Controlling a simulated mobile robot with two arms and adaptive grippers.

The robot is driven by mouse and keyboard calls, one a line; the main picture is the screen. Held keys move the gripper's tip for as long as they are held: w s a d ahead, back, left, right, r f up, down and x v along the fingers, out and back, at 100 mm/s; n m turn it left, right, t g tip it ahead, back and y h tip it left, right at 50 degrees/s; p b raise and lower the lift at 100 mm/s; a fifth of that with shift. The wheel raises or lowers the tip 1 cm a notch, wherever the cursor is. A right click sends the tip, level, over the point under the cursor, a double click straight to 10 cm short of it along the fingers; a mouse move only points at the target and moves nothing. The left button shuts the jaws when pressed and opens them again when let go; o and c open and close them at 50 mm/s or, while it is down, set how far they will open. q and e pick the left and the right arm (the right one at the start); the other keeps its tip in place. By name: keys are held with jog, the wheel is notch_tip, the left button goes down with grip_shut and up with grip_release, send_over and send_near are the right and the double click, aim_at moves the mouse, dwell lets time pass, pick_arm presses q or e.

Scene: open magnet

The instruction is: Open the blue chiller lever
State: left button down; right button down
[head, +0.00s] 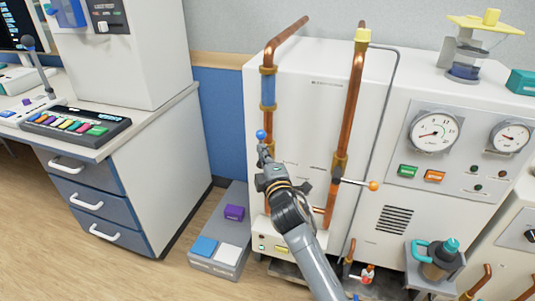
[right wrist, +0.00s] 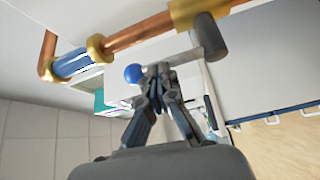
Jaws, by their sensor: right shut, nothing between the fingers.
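The chiller lever is a light grey bar with a blue ball knob (head: 261,134) at its end, on the left copper pipe of the white cabinet. In the right wrist view the blue knob (right wrist: 133,74) is just left of my fingertips, and the lever bar (right wrist: 185,57) runs right to a dark grey hub. My right gripper (head: 265,153) is shut and empty, close below the knob in the head view. In the right wrist view its fingertips (right wrist: 157,75) overlap the bar; I cannot tell whether they touch. The gripper hides much of the lever in the head view. My left gripper is not seen.
A second lever with an orange knob (head: 374,186) sticks out from the right copper pipe (head: 352,110). A low grey step (head: 225,225) with coloured pads stands left of the cabinet. A desk with drawers (head: 90,200) is further left. Open floor lies in front of it.

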jog(key=shift+s, duration=0.1)
